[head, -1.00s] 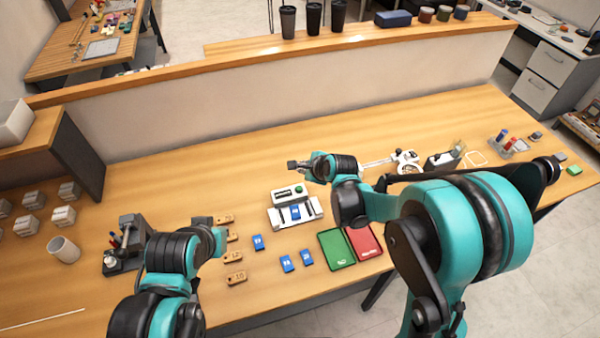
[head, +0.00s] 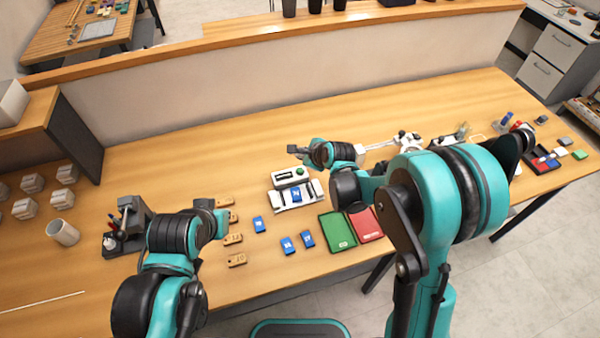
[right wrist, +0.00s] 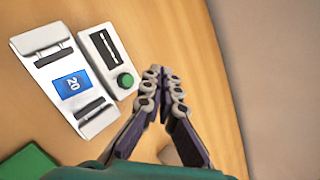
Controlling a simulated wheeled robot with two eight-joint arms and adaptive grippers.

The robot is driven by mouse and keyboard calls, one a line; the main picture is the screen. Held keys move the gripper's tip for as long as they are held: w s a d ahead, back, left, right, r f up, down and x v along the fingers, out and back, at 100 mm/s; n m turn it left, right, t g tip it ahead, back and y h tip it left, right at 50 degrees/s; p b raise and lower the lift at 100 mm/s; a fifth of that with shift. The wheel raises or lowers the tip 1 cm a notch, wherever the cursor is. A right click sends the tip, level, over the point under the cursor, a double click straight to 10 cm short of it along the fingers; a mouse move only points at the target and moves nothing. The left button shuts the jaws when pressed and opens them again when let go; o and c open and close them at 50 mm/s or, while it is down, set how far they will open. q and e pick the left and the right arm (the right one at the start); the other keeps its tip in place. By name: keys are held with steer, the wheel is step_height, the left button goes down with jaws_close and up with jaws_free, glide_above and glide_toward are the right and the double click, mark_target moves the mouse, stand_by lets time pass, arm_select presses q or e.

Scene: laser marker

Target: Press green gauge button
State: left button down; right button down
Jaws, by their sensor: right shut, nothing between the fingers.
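The gauge is a white box (head: 283,176) with a dark slot and a round green button (head: 299,171) at its right end. It also shows in the right wrist view as a white box (right wrist: 100,55) with the green button (right wrist: 126,80) at its lower end. My right gripper (head: 296,150) is shut and empty, just behind the gauge in the head view. In the right wrist view its closed fingertips (right wrist: 159,74) are beside the green button, to its right; I cannot tell their height above it. My left gripper (head: 222,222) is near the numbered wooden tags; its fingers are too small to judge.
A white cradle (head: 312,190) holding a blue tag (head: 296,195) stands directly in front of the gauge. Green (head: 337,232) and red (head: 371,225) trays lie to the right. Several blue and wooden tags lie left. The table behind the gauge is clear.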

mark_target(301, 171)
steer(key=shift+f+b, duration=1.85)
steer(key=shift+f, duration=0.85)
steer(key=shift+f, duration=0.15)
steer(key=shift+f+b, duration=0.25)
steer(key=shift+b, duration=0.2)
